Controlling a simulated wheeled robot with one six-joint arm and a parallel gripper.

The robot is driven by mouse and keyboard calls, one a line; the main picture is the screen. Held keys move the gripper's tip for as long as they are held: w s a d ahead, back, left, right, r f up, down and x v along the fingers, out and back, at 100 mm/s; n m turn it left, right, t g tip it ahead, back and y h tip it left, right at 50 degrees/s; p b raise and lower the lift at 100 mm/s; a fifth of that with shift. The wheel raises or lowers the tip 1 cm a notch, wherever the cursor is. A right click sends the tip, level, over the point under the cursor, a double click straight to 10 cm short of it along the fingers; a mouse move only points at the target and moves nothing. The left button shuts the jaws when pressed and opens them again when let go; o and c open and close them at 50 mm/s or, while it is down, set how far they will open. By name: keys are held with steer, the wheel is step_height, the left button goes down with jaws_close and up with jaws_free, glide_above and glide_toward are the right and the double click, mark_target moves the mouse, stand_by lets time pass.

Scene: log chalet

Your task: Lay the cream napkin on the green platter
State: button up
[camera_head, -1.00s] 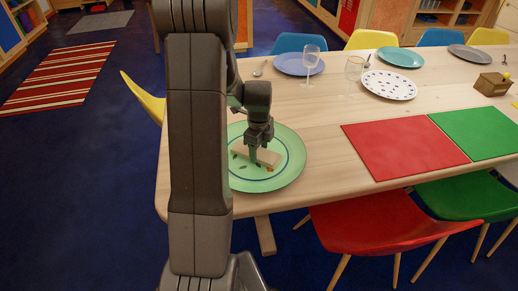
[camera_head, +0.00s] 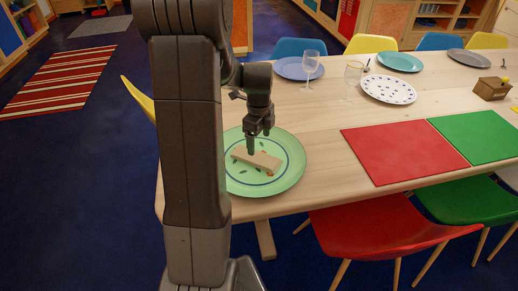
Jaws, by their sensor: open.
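The cream napkin (camera_head: 262,161) is a folded tan-cream strip lying on the green platter (camera_head: 290,176). It rests near the platter's middle, slightly slanted, with a small orange patch by its right end. The platter has a dark ring and leaf marks, and its left part is hidden behind my arm. My gripper (camera_head: 251,149) points down just above the napkin. It is open and looks clear of the napkin, which lies by itself on the platter.
The platter stands at the left end of the wooden table (camera_head: 315,134). Red (camera_head: 403,152) and green (camera_head: 478,136) mats lie to the right. A spotted plate (camera_head: 388,89), two glasses and a blue plate stand farther back. A red chair (camera_head: 380,225) is at the near side.

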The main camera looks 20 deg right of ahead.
step_height(320, 180, up, 5)
steer(key=shift+r, duration=0.1)
stand_by(0.6)
